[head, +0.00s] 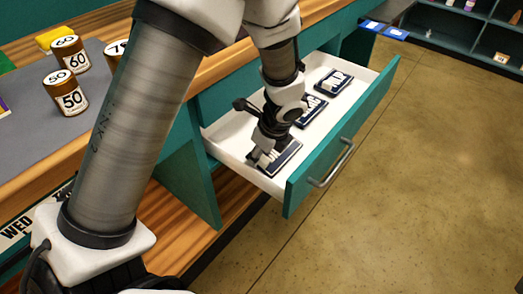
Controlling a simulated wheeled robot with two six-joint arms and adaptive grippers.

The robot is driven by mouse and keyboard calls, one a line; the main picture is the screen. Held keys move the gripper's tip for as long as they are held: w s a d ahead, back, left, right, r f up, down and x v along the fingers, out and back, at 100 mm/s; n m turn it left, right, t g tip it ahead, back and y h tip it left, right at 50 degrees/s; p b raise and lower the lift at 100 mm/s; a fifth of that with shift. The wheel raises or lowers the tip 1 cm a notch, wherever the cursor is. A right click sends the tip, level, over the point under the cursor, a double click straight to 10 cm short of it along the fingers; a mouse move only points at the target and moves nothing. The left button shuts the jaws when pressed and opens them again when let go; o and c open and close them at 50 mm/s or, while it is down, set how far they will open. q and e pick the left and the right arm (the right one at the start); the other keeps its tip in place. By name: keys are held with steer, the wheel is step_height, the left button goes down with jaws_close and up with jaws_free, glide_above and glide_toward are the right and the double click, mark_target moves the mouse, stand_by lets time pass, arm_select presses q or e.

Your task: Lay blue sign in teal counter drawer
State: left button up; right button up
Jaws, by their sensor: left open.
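The teal counter drawer (338,148) is pulled open and shows a white inside. Three dark blue signs with pale markings lie in it in a row: a near one (286,158), a middle one (315,108) and a far one (334,82). My left gripper (262,156) points down into the drawer, open, at the near sign and partly hides it. I cannot tell whether the fingers touch it. My right gripper is not in view.
Brown-and-white numbered jars (70,93) stand on the grey mat (30,145) at left, near a yellow block (54,37). Bright blue flat pieces (395,33) lie beyond the drawer. Floor (430,170) right of the drawer is clear. Shelves (480,40) stand at the back right.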

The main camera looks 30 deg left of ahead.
arm_select(q)
steer(key=p+v, duration=0.5)
steer(key=v, duration=0.7)
steer(key=shift+s+r, duration=0.1)
